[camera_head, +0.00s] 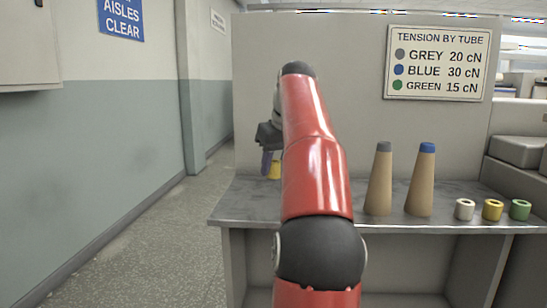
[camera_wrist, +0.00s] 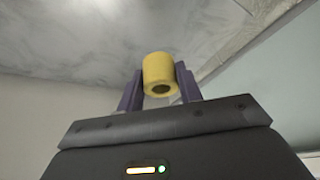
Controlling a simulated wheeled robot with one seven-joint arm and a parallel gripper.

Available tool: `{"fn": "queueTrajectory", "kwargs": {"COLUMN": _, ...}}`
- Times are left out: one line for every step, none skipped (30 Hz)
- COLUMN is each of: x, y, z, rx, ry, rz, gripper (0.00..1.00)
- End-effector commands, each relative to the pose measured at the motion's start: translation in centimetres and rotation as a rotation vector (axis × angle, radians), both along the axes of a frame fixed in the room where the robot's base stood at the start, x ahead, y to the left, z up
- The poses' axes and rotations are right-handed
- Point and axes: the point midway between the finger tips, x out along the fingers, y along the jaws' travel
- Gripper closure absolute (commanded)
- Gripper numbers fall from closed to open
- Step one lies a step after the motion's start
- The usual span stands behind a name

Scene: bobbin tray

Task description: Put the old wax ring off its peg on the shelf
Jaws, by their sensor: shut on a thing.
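My gripper (camera_head: 268,162) is past my red arm, over the left end of the grey shelf (camera_head: 243,202). It is shut on a yellow ring (camera_wrist: 158,68). In the wrist view the ring sits between the two purple fingers (camera_wrist: 159,88), with its dark hole facing the camera. In the head view only a small yellow part (camera_head: 274,171) shows beside the fingers; my arm hides some of this area. No peg shows at the held ring. I cannot tell how high the ring is above the shelf.
Two tan cones stand right of my arm, one grey-tipped (camera_head: 379,185) and one blue-tipped (camera_head: 421,185). A white ring (camera_head: 464,210), another yellow ring (camera_head: 492,211) and a green ring (camera_head: 520,211) sit at the right front. A panel with a sign (camera_head: 438,63) rises behind.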

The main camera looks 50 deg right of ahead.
Motion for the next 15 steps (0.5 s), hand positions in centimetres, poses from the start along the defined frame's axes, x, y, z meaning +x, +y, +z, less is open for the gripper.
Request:
{"fn": "queueTrajectory", "kwargs": {"x": -0.1, "y": -0.1, "z": 0.1, "rx": 0.0, "ry": -0.001, "rz": -0.002, "gripper": 0.9}}
{"fn": "queueTrajectory", "kwargs": {"x": -0.2, "y": -0.1, "z": 0.1, "rx": -0.001, "ry": -0.001, "rz": -0.003, "gripper": 0.9}}
{"fn": "queueTrajectory", "kwargs": {"x": -0.2, "y": -0.1, "z": -0.1, "rx": 0.0, "ry": 0.0, "rz": -0.003, "gripper": 0.9}}
{"fn": "queueTrajectory", "kwargs": {"x": -0.2, "y": -0.2, "z": -0.2, "rx": 0.0, "ry": 0.0, "rz": -0.003, "gripper": 0.9}}
{"fn": "queueTrajectory", "kwargs": {"x": -0.2, "y": -0.2, "z": -0.4, "rx": 0.001, "ry": 0.0, "rz": -0.004, "gripper": 0.9}}
{"fn": "queueTrajectory", "kwargs": {"x": -0.2, "y": -0.2, "z": -0.8, "rx": 0.001, "ry": 0.001, "rz": -0.005, "gripper": 0.9}}
{"fn": "queueTrajectory", "kwargs": {"x": -0.2, "y": -0.2, "z": -1.1, "rx": 0.002, "ry": 0.002, "rz": -0.005, "gripper": 0.9}}
{"fn": "queueTrajectory", "kwargs": {"x": -0.2, "y": -0.1, "z": -1.4, "rx": 0.001, "ry": 0.001, "rz": -0.005, "gripper": 0.9}}
{"fn": "queueTrajectory", "kwargs": {"x": -0.2, "y": -0.1, "z": -1.8, "rx": 0.002, "ry": 0.002, "rz": -0.005, "gripper": 0.9}}
{"fn": "queueTrajectory", "kwargs": {"x": -0.3, "y": -0.1, "z": -2.2, "rx": 0.001, "ry": 0.002, "rz": -0.005, "gripper": 0.9}}
{"fn": "queueTrajectory", "kwargs": {"x": -0.2, "y": -0.2, "z": -2.9, "rx": 0.002, "ry": 0.001, "rz": -0.005, "gripper": 0.9}}
{"fn": "queueTrajectory", "kwargs": {"x": -0.2, "y": -0.2, "z": -3.5, "rx": 0.002, "ry": 0.001, "rz": -0.004, "gripper": 0.9}}
{"fn": "queueTrajectory", "kwargs": {"x": -0.2, "y": -0.2, "z": -3.8, "rx": 0.001, "ry": 0.0, "rz": -0.004, "gripper": 0.9}}
{"fn": "queueTrajectory", "kwargs": {"x": -0.2, "y": -0.2, "z": -4.1, "rx": 0.001, "ry": 0.0, "rz": -0.004, "gripper": 0.9}}
{"fn": "queueTrajectory", "kwargs": {"x": -0.2, "y": -0.2, "z": -4.6, "rx": 0.0, "ry": -0.001, "rz": -0.004, "gripper": 0.9}}
